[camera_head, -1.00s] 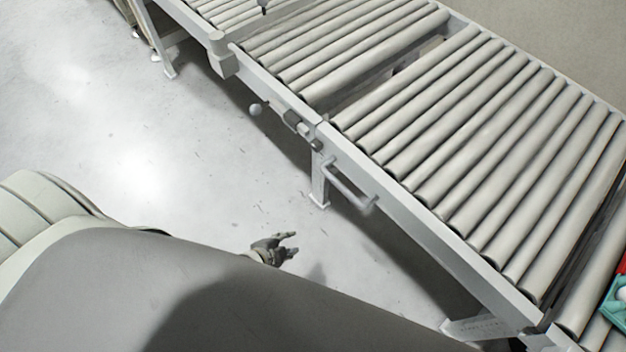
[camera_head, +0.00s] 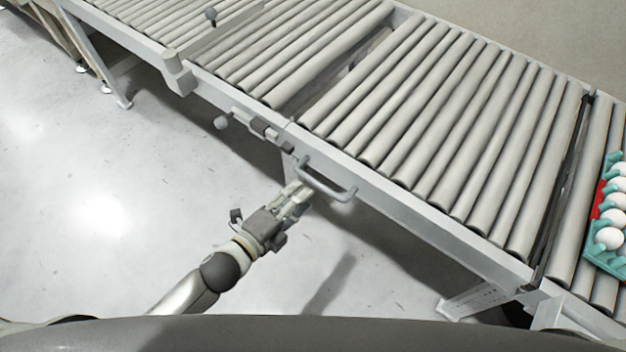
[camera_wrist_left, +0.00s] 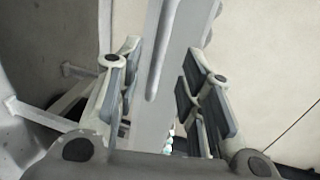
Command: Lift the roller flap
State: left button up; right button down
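The roller flap (camera_head: 450,135) is a section of grey rollers in a light metal frame, lying level in line with the conveyor. A grey bar handle (camera_head: 327,184) is fixed to its near side rail. My left gripper (camera_head: 301,193) is just left of the handle and close to it. In the left wrist view, its two fingers (camera_wrist_left: 160,85) are spread apart, with the handle (camera_wrist_left: 163,50) showing between and beyond them. I cannot tell whether they touch it. My right gripper is not in view.
A latch with a round knob (camera_head: 222,123) sits on the rail left of the handle. A teal egg tray (camera_head: 597,262) with white eggs is on the rollers at far right. The floor (camera_head: 130,200) at left is clear.

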aim_at(315, 181)
pick_arm(q)
jog(key=x, duration=0.7)
grip_shut()
